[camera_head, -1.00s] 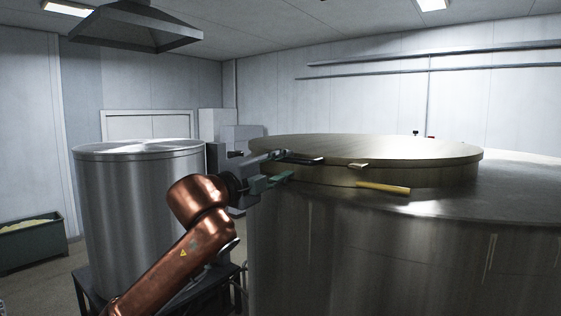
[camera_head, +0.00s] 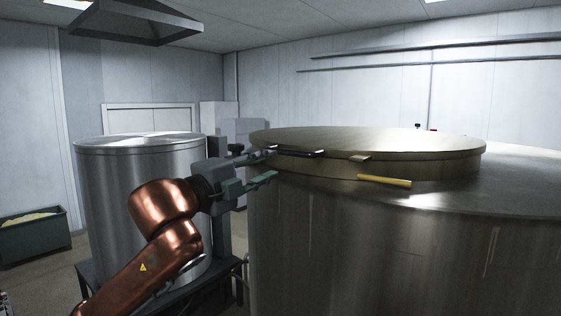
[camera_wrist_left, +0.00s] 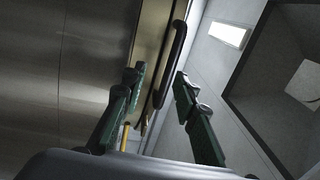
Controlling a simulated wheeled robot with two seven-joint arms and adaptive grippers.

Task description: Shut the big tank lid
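The big tank (camera_head: 345,235) is a wide brushed-steel cylinder on the right. Its round, brassy lid (camera_head: 370,140) lies about level on the raised collar (camera_head: 440,172), and I see no clear gap between them. A dark handle bar (camera_head: 297,152) is on the lid's near left edge. My left gripper (camera_head: 272,163) is open at the lid's left edge, close to the handle. In the left wrist view the handle (camera_wrist_left: 172,62) shows ahead between the green fingers (camera_wrist_left: 158,75), which are apart and not closed on it. My right gripper is not in view.
A yellow bar (camera_head: 385,181) sticks out from the tank top below the lid. A smaller steel tank (camera_head: 140,195) stands on a dark stand at left, behind my left arm. A green bin (camera_head: 35,238) is at far left. A hood (camera_head: 135,25) hangs above.

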